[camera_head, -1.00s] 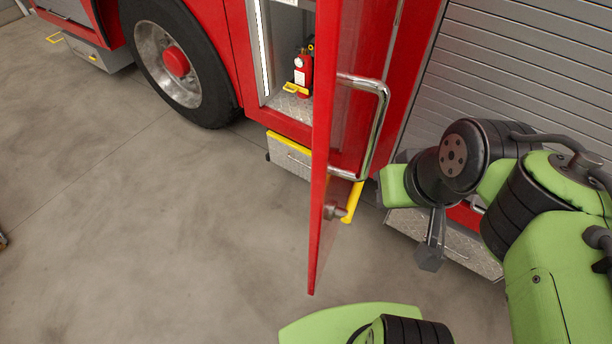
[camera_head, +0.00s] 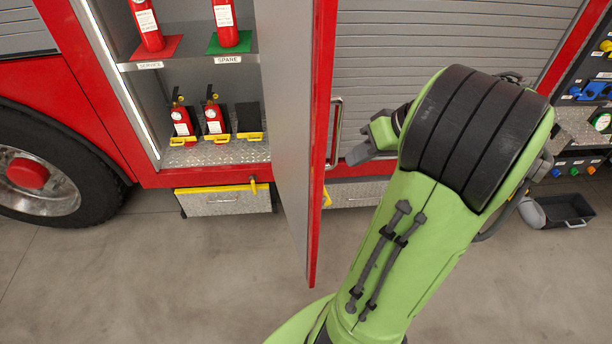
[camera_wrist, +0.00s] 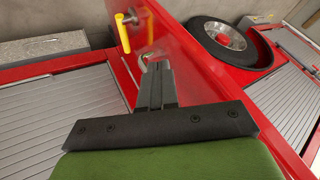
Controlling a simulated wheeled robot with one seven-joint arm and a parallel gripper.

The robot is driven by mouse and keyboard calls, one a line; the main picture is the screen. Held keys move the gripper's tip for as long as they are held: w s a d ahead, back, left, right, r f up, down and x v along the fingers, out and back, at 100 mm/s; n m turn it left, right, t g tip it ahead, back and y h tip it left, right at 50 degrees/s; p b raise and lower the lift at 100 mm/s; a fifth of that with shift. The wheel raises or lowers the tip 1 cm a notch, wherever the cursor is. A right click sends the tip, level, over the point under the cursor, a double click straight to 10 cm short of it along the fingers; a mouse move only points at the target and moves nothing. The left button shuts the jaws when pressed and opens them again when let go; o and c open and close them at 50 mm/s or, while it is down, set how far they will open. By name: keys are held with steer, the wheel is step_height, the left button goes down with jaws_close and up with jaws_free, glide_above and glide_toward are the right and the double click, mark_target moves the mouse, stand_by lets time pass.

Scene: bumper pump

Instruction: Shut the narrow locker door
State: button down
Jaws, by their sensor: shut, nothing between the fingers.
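The narrow locker door (camera_head: 319,150), red with a grey inner face, stands open, edge-on toward me in the head view. Its silver handle (camera_head: 334,130) is on the outer side. The open locker (camera_head: 262,90) lies to the left of the door. In the wrist view the red door (camera_wrist: 185,60) rises just past my gripper (camera_wrist: 156,72). My gripper's fingers are together and empty, pointing at the door's outer face near the handle. Whether they touch the door I cannot tell.
Red extinguishers (camera_head: 215,117) stand on the locker shelves. A drawer box with a yellow edge (camera_head: 224,200) sits below the locker. A grey roller shutter (camera_head: 400,50) is to the right. The floor (camera_head: 150,280) in front is clear. A dark tray (camera_head: 565,210) lies at right.

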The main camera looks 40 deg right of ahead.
steer(key=d+b+x, duration=0.1)
steer(key=b+x, duration=0.2)
steer(key=x, duration=0.7)
steer(key=shift+f, duration=0.2)
steer(key=shift+a, duration=0.1)
